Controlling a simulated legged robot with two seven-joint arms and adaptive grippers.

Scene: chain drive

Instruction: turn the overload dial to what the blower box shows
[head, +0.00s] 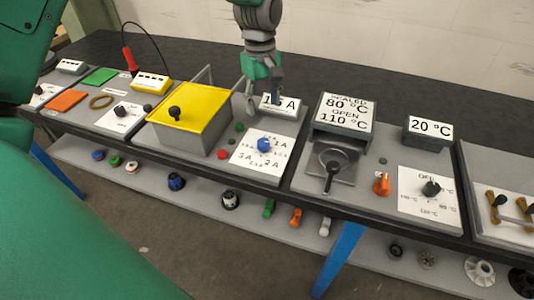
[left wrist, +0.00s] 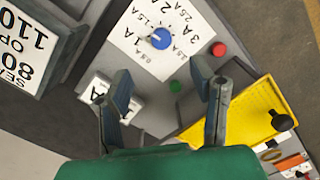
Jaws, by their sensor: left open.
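The overload dial is a blue knob (head: 264,144) on a white scale plate (head: 247,162) marked in amperes; it also shows in the left wrist view (left wrist: 161,39). I cannot tell for sure which mark its pointer faces. The blower box's small white sign (head: 291,106) stands behind the dial; a finger partly covers its text, leaving a "1" and an "A" readable. In the left wrist view the sign (left wrist: 128,109) is also partly hidden. My left gripper (head: 262,103) is open and empty, above and behind the dial, touching nothing that I can make out; its fingers (left wrist: 166,88) are spread. My right gripper is out of view.
A yellow-lidded box (head: 190,105) with a black knob stands left of the dial. A red button (head: 222,154) and a green button (head: 239,127) sit beside the plate. A grey box with a temperature sign (head: 345,108) stands to the right. Loose knobs lie on the lower shelf.

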